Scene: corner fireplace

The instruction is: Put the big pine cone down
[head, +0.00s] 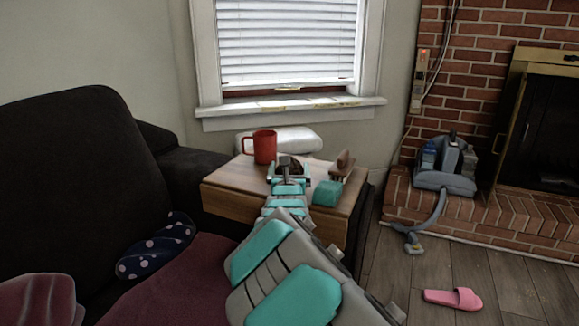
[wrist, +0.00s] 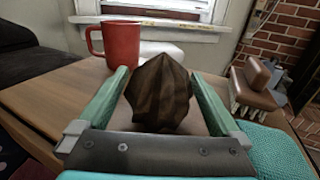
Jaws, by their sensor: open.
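The big pine cone (wrist: 160,95) is brown and ridged. In the wrist view it sits between the two fingers of my gripper (wrist: 158,100), with a narrow gap showing on each side. My gripper is open around it. In the head view the gripper (head: 289,176) is over the wooden side table (head: 235,188), and the cone (head: 292,163) shows only partly behind my wrist. The cone seems to rest on the tabletop, though its base is hidden by my gripper.
A red mug (head: 264,147) stands behind and left of the cone. A brown brush (wrist: 256,85) with pale bristles is to the right on the table. A dark sofa (head: 75,165) borders the table at left. A pink slipper (head: 453,298) lies on the floor.

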